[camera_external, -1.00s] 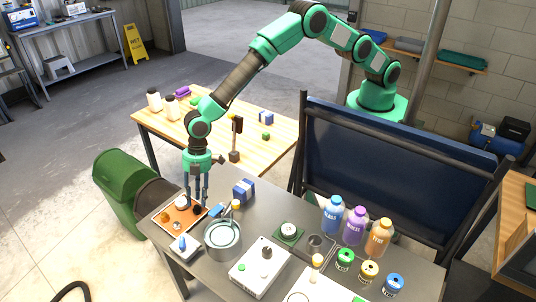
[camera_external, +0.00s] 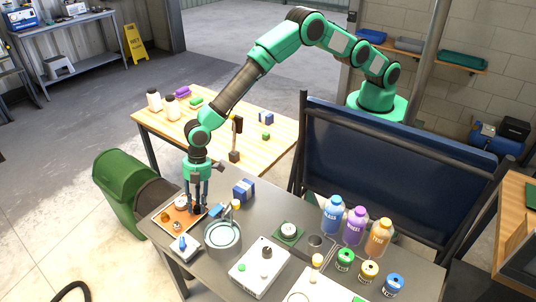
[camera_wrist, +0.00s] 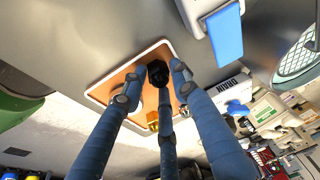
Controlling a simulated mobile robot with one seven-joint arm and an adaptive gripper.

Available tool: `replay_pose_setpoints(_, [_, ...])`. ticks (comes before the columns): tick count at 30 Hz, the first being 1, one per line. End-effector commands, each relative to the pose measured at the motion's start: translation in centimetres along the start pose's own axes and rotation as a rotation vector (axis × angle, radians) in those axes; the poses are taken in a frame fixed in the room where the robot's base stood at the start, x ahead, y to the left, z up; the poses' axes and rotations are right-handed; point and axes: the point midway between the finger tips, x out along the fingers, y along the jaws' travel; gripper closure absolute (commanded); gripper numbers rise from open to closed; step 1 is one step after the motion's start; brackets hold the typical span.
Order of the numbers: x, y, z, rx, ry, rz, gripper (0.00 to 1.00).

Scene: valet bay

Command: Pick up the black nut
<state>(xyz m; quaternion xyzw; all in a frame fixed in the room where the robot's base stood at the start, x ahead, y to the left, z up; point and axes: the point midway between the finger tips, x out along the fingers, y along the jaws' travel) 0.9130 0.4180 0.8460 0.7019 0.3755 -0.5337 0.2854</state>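The black nut (camera_wrist: 158,73) is a small dark piece on the orange tray, seen between my fingertips in the wrist view. My gripper (camera_wrist: 159,68) has three blue fingers that come down around it, one on each side and one in front. The side fingertips are very near the nut; I cannot tell whether they touch it.
A white round piece (camera_external: 181,202) and a brassy piece (camera_wrist: 152,120) are also on the tray. A grey pot (camera_external: 222,247), a blue box (camera_external: 244,189) and a blue-handled item (camera_external: 184,243) stand close by. Bottles (camera_external: 355,226) stand farther right.

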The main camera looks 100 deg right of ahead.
Motion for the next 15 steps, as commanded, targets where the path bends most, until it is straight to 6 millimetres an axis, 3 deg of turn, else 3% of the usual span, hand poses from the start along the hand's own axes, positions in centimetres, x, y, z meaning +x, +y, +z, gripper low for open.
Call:
replay_pose_setpoints(1, [0.00,0.00,0.00,0.000,0.000,0.000,0.86])
replay_pose_setpoints(3, [0.00,0.00,0.00,0.000,0.000,0.000,1.00])
replay_pose_setpoints(15, [-0.09,0.00,-0.03,0.000,0.000,0.000,1.00])
